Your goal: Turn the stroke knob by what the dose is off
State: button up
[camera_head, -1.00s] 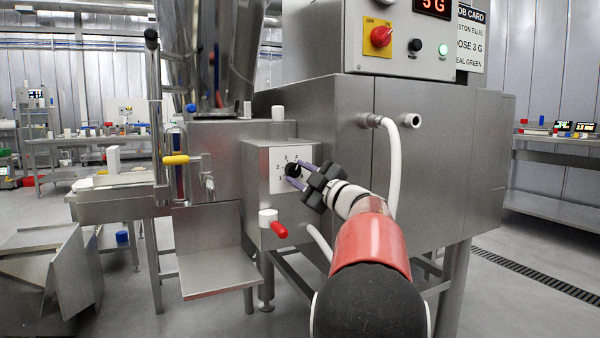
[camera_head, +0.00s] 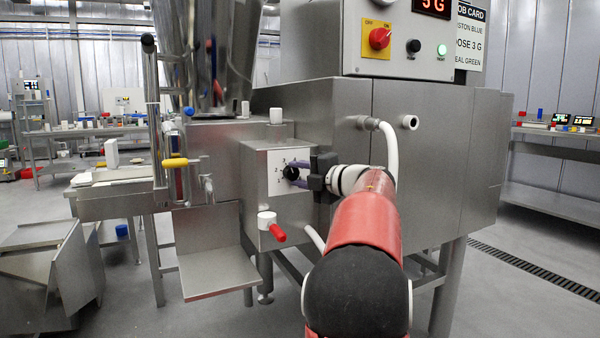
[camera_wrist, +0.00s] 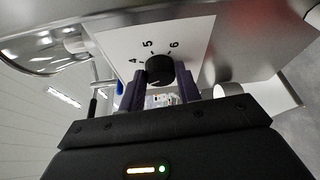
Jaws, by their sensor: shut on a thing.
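The stroke knob (camera_head: 291,172) is a small black round knob on a white numbered dial plate (camera_head: 275,182) on the front of the steel machine. In the wrist view the knob (camera_wrist: 160,70) sits between my two purple fingertips, and the dial plate (camera_wrist: 193,45) shows 4, 5 and 6 around it. My gripper (camera_head: 300,173) reaches in from the right and is shut on the knob; it also shows in the wrist view (camera_wrist: 160,88). The display (camera_head: 433,6) reads 3 G. The job card (camera_head: 469,40) is partly cut off and reads dose 3 G.
A red-handled valve (camera_head: 272,227) sticks out below the dial. A yellow-handled lever (camera_head: 176,162) is to the left. A white hose (camera_head: 391,150) hangs behind my arm. A steel shelf (camera_head: 215,270) juts out at lower left.

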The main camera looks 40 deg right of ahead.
jog(key=shift+n, duration=0.3)
dwell(0.4)
jog(key=o, duration=1)
jog(key=s, duration=0.5)
jog(key=s+d, duration=0.1)
jog(key=s, duration=0.1)
jog(key=shift+s+r, duration=0.25)
jog(key=shift+s, duration=0.1)
